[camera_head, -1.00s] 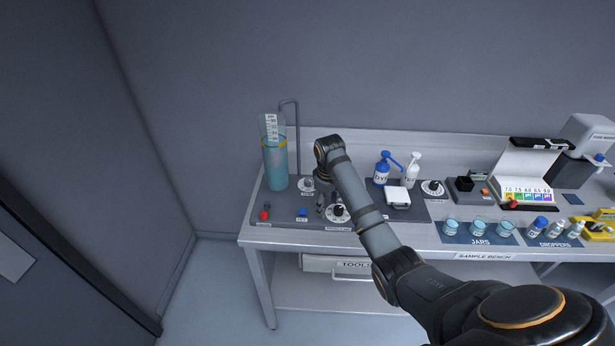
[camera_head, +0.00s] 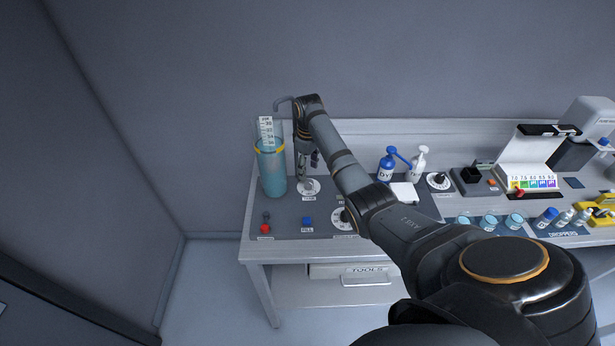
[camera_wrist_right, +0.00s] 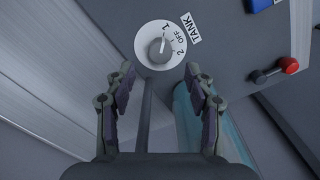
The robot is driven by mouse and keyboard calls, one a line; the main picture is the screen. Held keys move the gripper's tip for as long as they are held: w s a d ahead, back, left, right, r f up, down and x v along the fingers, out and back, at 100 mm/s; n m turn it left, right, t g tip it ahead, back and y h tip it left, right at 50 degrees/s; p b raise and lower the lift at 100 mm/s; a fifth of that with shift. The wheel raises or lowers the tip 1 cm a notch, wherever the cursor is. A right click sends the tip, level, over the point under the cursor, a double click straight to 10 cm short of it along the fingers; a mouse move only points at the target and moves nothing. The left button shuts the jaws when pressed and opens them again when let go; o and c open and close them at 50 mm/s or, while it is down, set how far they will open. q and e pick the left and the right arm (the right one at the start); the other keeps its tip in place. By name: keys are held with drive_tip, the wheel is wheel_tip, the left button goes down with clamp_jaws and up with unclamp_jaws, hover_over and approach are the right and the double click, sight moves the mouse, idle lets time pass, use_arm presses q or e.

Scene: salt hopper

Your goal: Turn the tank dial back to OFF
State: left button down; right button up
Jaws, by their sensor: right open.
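The tank dial (camera_head: 308,187) is a round white plate with a grey knob, beside the foot of the blue tank (camera_head: 271,172). In the right wrist view the dial (camera_wrist_right: 149,33) shows the marks 1, OFF and 2 next to a TANK label (camera_wrist_right: 191,29). The pale line on its knob seems to point nearer 1 than OFF. My right gripper (camera_head: 304,172) points down above the dial. In the right wrist view its fingers (camera_wrist_right: 160,77) are open on either side of the dial's near edge, with nothing between them. My left gripper is out of view.
A thin pipe (camera_head: 282,101) rises behind the tank. A red knob (camera_head: 265,229), a blue FILL button (camera_head: 308,221) and a second dial (camera_head: 341,217) are in front. A blue pump bottle (camera_head: 386,168) and white bottle (camera_head: 418,164) stand to the right.

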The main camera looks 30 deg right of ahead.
sight(308, 182)
wheel_tip(308, 182, down, 5)
drive_tip(key=shift+r, duration=0.2)
drive_tip(key=shift+f+p, duration=0.3)
drive_tip(key=shift+f, duration=0.25)
drive_tip(key=shift+c, duration=0.3)
drive_tip(key=shift+s, duration=0.1)
drive_tip(key=c, duration=0.5)
clamp_jaws()
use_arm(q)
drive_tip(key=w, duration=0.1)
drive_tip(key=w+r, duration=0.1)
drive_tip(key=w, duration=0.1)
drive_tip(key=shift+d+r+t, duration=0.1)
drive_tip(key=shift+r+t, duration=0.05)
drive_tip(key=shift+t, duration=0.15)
